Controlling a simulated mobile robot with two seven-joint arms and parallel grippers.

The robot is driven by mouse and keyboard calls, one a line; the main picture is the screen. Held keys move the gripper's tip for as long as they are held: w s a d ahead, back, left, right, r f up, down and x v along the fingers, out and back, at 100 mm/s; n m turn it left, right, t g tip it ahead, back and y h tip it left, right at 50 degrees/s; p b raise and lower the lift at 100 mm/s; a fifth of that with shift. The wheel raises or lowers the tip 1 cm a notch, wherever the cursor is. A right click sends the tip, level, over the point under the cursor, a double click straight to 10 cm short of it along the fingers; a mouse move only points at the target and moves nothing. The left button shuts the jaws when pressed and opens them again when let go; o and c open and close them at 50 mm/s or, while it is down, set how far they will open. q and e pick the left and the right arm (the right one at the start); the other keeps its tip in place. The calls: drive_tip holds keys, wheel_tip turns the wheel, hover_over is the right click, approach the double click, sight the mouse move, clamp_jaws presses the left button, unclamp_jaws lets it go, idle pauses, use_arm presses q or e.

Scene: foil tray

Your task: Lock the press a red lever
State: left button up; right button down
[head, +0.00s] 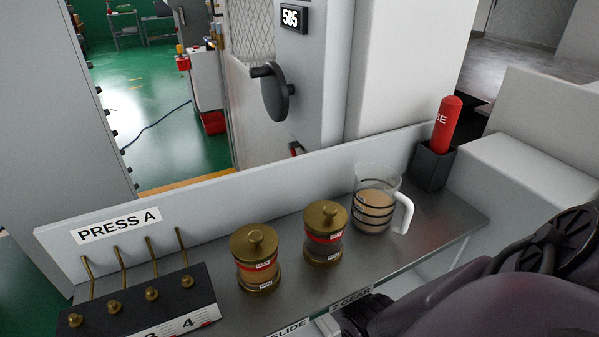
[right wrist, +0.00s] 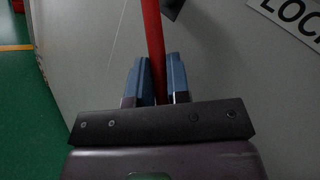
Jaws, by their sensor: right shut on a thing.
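In the right wrist view, a red lever (right wrist: 153,40) runs down from the top edge between the two blue-grey fingers of my right gripper (right wrist: 158,80). The fingers are shut on the lever, one on each side. The lever's lower end is hidden behind the dark gripper body. A dark bracket shows beside its upper part. In the head view a white sign (head: 119,226) reads "PRESS A". My right arm shows at the lower right there, but its fingers are out of sight. My left gripper is in neither view.
In the right wrist view a label (right wrist: 296,18) starting "LOC" is on the grey panel. In the head view a shelf holds two brass-lidded jars (head: 257,257) (head: 325,233), a glass jug (head: 377,200) and a black holder (head: 433,166) with a red cylinder.

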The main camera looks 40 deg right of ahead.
drive_tip(key=c, duration=1.4)
unclamp_jaws()
drive_tip(key=shift+v, duration=5.45)
drive_tip(key=shift+o, duration=0.3)
